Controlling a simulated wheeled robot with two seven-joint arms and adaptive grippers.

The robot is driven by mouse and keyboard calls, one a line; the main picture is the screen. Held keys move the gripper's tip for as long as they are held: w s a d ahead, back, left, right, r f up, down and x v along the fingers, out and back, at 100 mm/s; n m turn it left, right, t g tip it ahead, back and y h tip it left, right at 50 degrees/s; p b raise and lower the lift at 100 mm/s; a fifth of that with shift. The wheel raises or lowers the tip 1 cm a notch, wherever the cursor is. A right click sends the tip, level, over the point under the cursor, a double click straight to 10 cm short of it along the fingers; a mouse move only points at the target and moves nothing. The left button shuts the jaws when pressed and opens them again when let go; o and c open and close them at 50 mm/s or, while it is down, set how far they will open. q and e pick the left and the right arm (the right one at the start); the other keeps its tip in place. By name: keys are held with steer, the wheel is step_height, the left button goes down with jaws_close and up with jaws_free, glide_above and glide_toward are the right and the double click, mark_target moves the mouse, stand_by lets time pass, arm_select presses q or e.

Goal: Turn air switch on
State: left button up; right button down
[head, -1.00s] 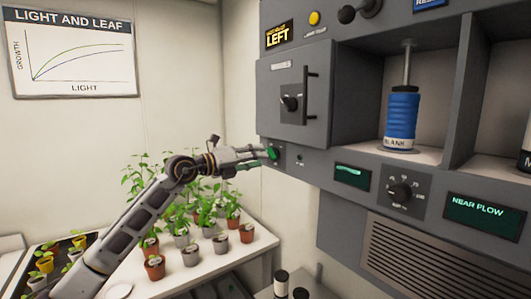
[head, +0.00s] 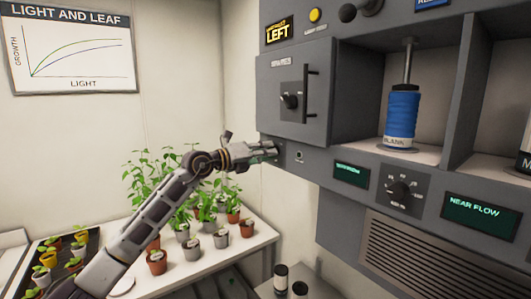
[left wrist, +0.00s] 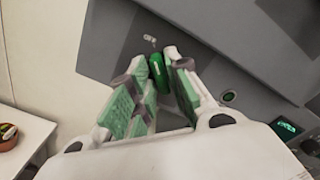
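The air switch shows in the left wrist view as a green lever (left wrist: 158,75) on the grey panel, between my left gripper's fingertips. My left gripper (left wrist: 155,70) has green-padded fingers drawn close on both sides of the lever, and they look shut on it. In the head view my left gripper (head: 268,151) is at the lower left corner of the grey cabinet, under the small door, and mostly hides the lever. The switch's label is too small to read. My right gripper is not in view.
A small round indicator (head: 299,157) sits right of the switch. The door handle (head: 309,94) sticks out above. A dial (head: 401,190) and a blue spool-like cylinder (head: 402,115) are further right. Potted plants stand on a white table (head: 262,234) below my left arm.

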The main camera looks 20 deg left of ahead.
arm_select(q)
jaws_close()
